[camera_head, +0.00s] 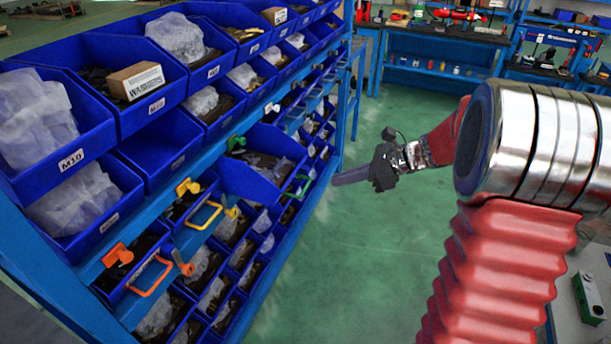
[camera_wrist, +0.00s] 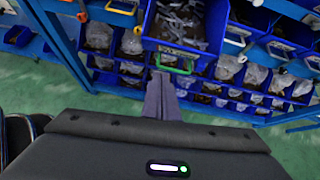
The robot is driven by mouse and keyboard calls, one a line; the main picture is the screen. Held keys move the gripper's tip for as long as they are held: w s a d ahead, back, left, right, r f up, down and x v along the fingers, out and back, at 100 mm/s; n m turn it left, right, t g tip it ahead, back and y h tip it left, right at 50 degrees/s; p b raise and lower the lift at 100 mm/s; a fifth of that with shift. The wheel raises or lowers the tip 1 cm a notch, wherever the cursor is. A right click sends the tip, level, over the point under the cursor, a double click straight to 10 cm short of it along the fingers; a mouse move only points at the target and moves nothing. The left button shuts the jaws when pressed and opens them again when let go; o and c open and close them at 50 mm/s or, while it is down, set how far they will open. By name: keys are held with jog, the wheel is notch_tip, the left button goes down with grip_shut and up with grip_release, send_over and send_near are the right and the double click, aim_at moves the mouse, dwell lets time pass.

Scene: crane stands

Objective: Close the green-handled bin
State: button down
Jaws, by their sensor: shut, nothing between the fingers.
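The green-handled bin (camera_head: 247,183) is blue, holds dark parts and juts out from the lower part of the rack. Its green handle (camera_head: 297,187) is on its front. In the wrist view the bin (camera_wrist: 150,27) is at the top centre, with the green handle (camera_wrist: 174,66) on its near side. My gripper (camera_head: 336,181) is shut and empty, its fingers pointing at the bin front from the right. In the wrist view the fingertips (camera_wrist: 163,76) lie just below the handle; whether they touch it I cannot tell.
Bins with an orange handle (camera_head: 150,277) and a yellow handle (camera_head: 204,215) are nearer in the same rack. A green tab (camera_head: 236,143) sits on the rack rail above. Open blue bins (camera_head: 78,185) fill the upper shelves. Green floor (camera_head: 350,260) is clear right of the rack.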

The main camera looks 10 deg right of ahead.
jog(key=shift+w+d+f+m+t, duration=0.4)
jog(key=shift+w+d+m, duration=0.2)
jog(key=shift+d, duration=0.15)
jog(key=shift+a, duration=0.1)
jog(key=w+a+f, duration=0.4)
jog(key=w+a, duration=0.3)
jog(key=a, duration=0.2)
jog(key=shift+a, duration=0.3)
